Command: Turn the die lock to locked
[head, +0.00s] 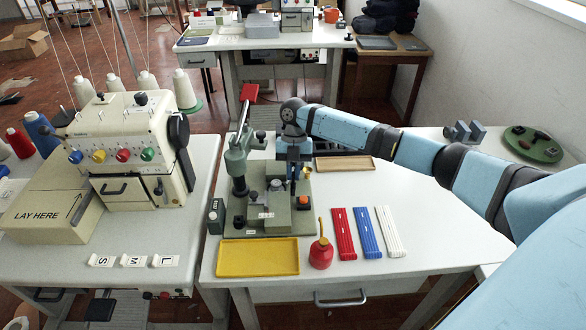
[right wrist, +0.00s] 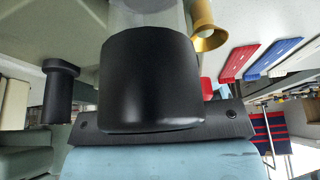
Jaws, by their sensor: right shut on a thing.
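In the right wrist view a large black cylinder (right wrist: 150,80) fills the middle and hides the fingertips. My left gripper is not in view.
In front are a yellow tray (head: 258,256), a red oil can (head: 321,253) and red, blue and white strips (head: 367,232). A sewing machine (head: 125,150) stands left.

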